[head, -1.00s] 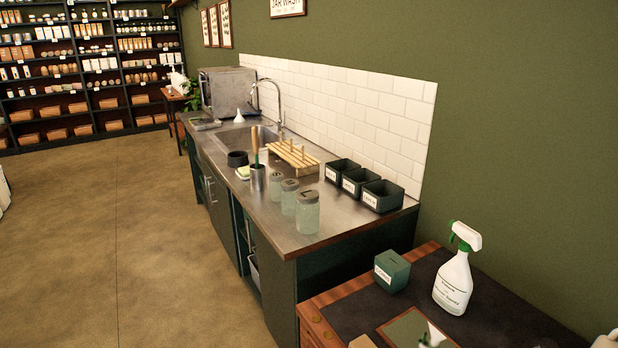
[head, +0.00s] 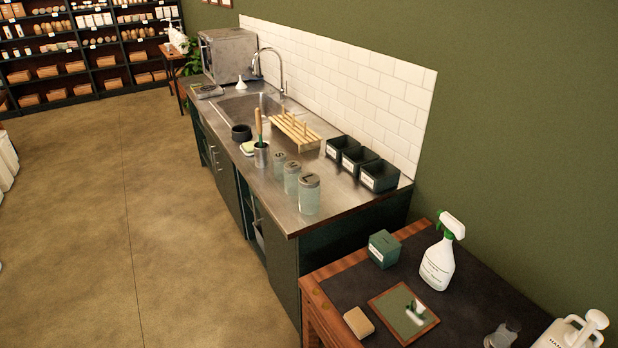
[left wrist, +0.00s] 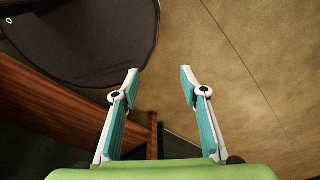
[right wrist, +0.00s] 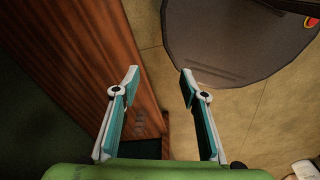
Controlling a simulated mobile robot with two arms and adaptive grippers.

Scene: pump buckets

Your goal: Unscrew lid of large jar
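The large jar (head: 309,196) is clear glass with a grey lid (head: 309,180) marked L. It stands upright on the steel counter near its front right corner, the nearest of three jars in a row. The medium jar (head: 291,180) and small jar (head: 279,164) stand behind it, also lidded. My left gripper (left wrist: 160,82) is open and empty, with floor and a wooden edge below it. My right gripper (right wrist: 157,82) is open and empty, beside a wooden furniture side. Neither gripper shows in the head view, and no jar shows in the wrist views.
On the steel counter (head: 258,200) are a metal cup with a brush (head: 261,154), a wooden rack (head: 296,131) and three dark bins (head: 379,176). A nearer table (head: 345,285) holds a green box (head: 384,249) and spray bottle (head: 438,261).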

